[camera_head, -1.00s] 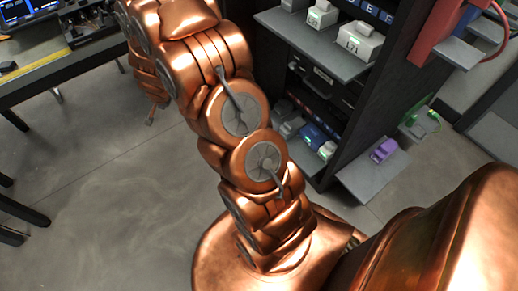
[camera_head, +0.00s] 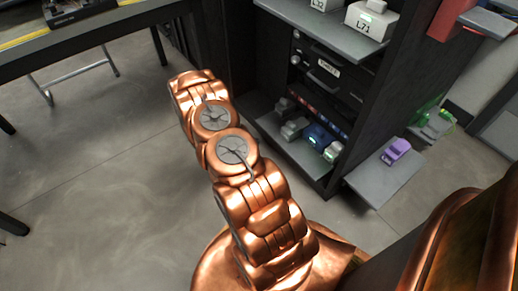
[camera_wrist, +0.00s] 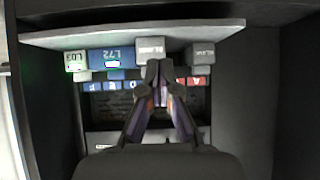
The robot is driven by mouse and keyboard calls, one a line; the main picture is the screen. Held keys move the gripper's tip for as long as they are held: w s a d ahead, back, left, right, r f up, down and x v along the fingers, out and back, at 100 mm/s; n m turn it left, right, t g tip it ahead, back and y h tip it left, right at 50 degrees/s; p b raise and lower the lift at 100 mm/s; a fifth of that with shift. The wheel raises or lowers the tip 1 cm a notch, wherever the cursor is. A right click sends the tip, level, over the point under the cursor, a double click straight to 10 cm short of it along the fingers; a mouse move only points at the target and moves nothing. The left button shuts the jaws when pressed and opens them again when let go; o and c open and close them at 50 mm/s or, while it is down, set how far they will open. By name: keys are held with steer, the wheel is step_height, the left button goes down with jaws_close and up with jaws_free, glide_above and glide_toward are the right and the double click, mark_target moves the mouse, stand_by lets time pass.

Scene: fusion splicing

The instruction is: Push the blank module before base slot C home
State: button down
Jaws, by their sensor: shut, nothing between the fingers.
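In the wrist view, two grey blank modules sit in a row on a shelf, one in the middle (camera_wrist: 150,47) and one to its right (camera_wrist: 203,52). My gripper (camera_wrist: 158,66) is shut and empty, its tips at or just in front of the lower edge of the middle one; I cannot tell whether they touch. Lettered blue and red slot tiles (camera_wrist: 113,86) lie behind, partly hidden by my fingers; I cannot read which is C. In the head view, the grey modules (camera_head: 294,128) stand on the low shelf; my gripper is hidden there.
A blue module marked L72 (camera_wrist: 110,59) and a green-lit module marked L03 (camera_wrist: 76,63) share the row. Dark side walls flank the bay. In the head view, a purple module (camera_head: 396,150) lies on a side shelf right of the cabinet.

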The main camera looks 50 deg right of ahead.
mark_target(289, 128)
steer(key=shift+g, duration=0.3)
steer(key=shift+s+d+f+b, duration=0.25)
steer(key=shift+s+d+f, duration=0.65)
steer(key=shift+d, duration=2.35)
steer(key=shift+s+d+f+b, duration=0.35)
steer(key=shift+s+d, duration=1.1)
steer(key=shift+d, duration=1.85)
steer(key=shift+s+d+f+b, duration=0.1)
steer(key=shift+s+d+f, duration=0.85)
steer(key=shift+d, duration=2.3)
steer(key=shift+w+a+r, duration=0.1)
steer(key=shift+w+a, duration=0.2)
steer(key=shift+a, duration=1)
steer(key=shift+w+a+r, duration=0.1)
steer(key=shift+w+a, duration=0.2)
steer(key=shift+a, duration=1)
steer(key=shift+w+a, duration=0.3)
steer(key=shift+a, duration=1)
